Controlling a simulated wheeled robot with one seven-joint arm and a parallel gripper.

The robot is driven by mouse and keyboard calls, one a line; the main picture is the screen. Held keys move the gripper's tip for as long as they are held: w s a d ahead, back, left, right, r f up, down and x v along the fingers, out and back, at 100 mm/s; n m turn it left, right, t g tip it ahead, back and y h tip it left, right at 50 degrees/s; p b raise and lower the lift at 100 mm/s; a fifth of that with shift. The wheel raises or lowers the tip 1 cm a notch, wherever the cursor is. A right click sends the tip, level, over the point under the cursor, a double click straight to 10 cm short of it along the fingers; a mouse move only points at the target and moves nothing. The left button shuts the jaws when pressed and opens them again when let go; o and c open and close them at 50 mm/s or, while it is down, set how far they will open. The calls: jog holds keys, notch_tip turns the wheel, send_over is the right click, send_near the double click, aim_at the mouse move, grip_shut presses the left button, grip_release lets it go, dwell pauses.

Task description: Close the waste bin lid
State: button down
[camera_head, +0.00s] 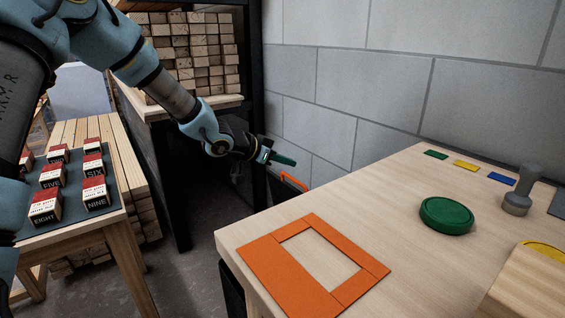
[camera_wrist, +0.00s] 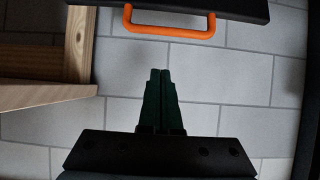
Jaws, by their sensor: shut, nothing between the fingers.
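The waste bin's black lid (camera_wrist: 245,8) shows at the top of the wrist view as a dark slab edge with an orange bar handle (camera_wrist: 170,28). In the head view, the handle (camera_head: 294,182) shows just past the far left edge of the workbench, with a dark part of the lid (camera_head: 279,187) by it. The rest of the bin is hidden behind the bench. My gripper (camera_head: 284,160) has dark green fingers, which are shut and empty. In the wrist view, the fingertips (camera_wrist: 160,72) point toward the handle, with a visible gap between them.
The workbench (camera_head: 390,190) holds an orange frame (camera_head: 255,268), a green disc (camera_head: 446,215) and a grey peg (camera_head: 521,190). A grey block wall (camera_head: 370,90) stands behind. A shelf (camera_head: 195,105) with stacked battens and a table with labelled blocks (camera_head: 95,193) are at left.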

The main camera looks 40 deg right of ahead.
aim_at(294, 180)
jog(key=d+f, duration=0.4)
jog(key=f, duration=0.1)
jog(key=shift+s+d, duration=0.1)
jog(key=shift+d, duration=0.1)
jog(key=shift+a+f, duration=0.3)
jog(key=shift+a, duration=0.4)
jog(key=shift+a, duration=0.1)
